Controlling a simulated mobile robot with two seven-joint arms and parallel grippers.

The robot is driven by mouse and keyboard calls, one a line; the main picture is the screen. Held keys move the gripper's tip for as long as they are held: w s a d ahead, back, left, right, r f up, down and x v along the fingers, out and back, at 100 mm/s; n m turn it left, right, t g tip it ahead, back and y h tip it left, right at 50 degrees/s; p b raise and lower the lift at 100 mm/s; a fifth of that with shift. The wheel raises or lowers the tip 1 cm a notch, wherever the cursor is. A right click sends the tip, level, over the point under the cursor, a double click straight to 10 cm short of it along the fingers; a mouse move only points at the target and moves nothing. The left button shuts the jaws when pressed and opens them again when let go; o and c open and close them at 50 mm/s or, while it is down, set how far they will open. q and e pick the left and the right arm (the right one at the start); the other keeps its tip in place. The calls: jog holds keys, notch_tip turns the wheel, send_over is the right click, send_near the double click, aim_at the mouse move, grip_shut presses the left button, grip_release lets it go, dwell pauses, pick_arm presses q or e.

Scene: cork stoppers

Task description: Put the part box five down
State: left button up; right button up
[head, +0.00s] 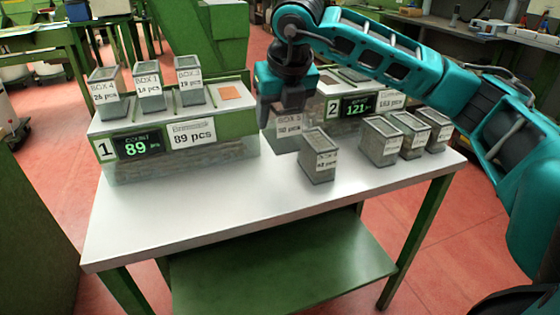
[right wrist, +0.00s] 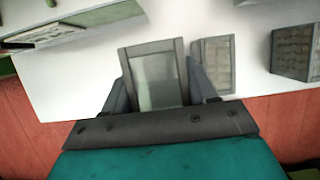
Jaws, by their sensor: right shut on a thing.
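My right gripper (head: 284,108) points down over the white table, between the two counting stations. It is shut on a grey, open-topped box with a white label, which I take as part box five (head: 289,127); the label is small and partly hidden by the gripper. In the right wrist view the held box (right wrist: 157,78) sits between the two fingers (right wrist: 158,88). I cannot tell whether its base touches the table. My left gripper is not in view.
Station 1 (head: 118,178) shows 89 and carries three boxes, with an orange square (head: 230,93) bare at its right end. Station 2 (head: 335,128) shows 121. A box (head: 318,168) stands just right of the held one, and three more (head: 380,152) stand farther right. The table front (head: 210,205) is clear.

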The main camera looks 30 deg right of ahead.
aim_at(290, 111)
notch_tip(290, 111, down, 9)
jog(key=shift+f+b, duration=0.1)
jog(key=shift+b, duration=0.65)
jog(key=shift+f, duration=0.1)
jog(key=shift+f+b, duration=0.2)
jog(key=shift+b, duration=0.1)
jog(key=o, duration=1.2)
jog(key=shift+r, duration=0.1)
jog(key=shift+c, duration=0.2)
jog(key=shift+s+r+p, duration=0.1)
jog(key=shift+r+p, duration=0.3)
jog(key=shift+r, duration=0.15)
jog(key=p+v, duration=0.2)
jog(key=v, duration=0.9)
jog(key=shift+s+a+r, duration=0.1)
jog(key=shift+s, duration=0.15)
